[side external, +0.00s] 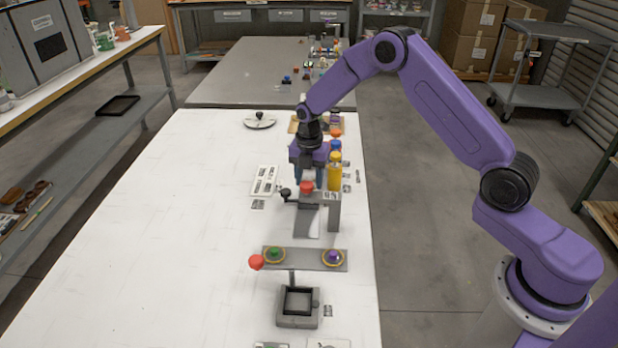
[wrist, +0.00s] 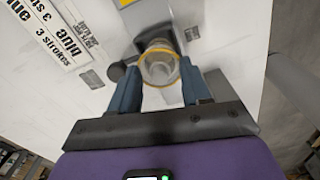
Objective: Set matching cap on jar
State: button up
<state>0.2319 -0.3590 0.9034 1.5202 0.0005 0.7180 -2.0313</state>
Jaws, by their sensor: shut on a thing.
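A clear jar (wrist: 160,70) with a yellow rim sits between my two blue fingers in the wrist view. My gripper (wrist: 161,76) is shut on the jar. In the side view my gripper (side external: 308,172) is low over the white table, behind the grey stand, and the jar cannot be made out there. Whether a cap matches the jar cannot be told.
A grey open box (side external: 298,318) is near the front. The table's left side (side external: 170,240) is clear.

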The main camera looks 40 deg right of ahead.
jog(key=shift+f, duration=0.4)
dwell(1.1)
jog(key=o, duration=1.5)
jog(key=shift+r, duration=0.15)
jog(key=shift+r, duration=2.4)
